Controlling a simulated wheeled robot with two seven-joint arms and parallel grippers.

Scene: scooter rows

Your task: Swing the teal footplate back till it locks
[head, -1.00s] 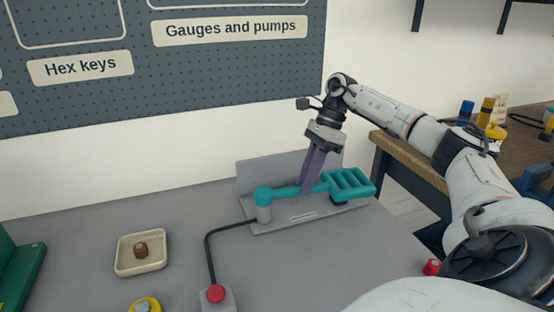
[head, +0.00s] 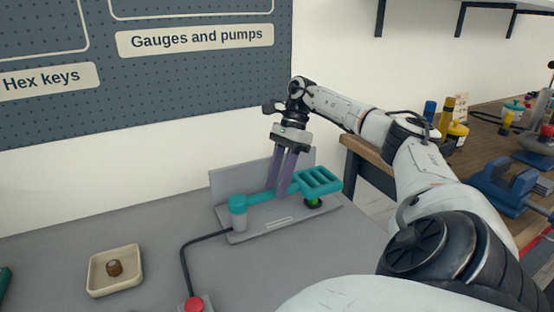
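The teal footplate (head: 318,180) is a slatted plate on a teal arm that runs left to a pivot on a grey post (head: 239,216). It lies over a grey base (head: 285,226), near the base's upright back wall (head: 233,182). A green spot (head: 314,203) shows on a dark part under the plate. My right gripper (head: 278,189) points down at the teal arm, between post and plate. One purple finger is in front of the arm and one behind, with a gap between them; it is open. Contact with the arm cannot be told. My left gripper is not in view.
A cream tray (head: 138,264) holding a brown piece (head: 114,268) sits at the left. A red button box (head: 193,304) is cabled to the base. A wooden bench (head: 362,152) with tools stands to the right. Grey table between tray and base is clear.

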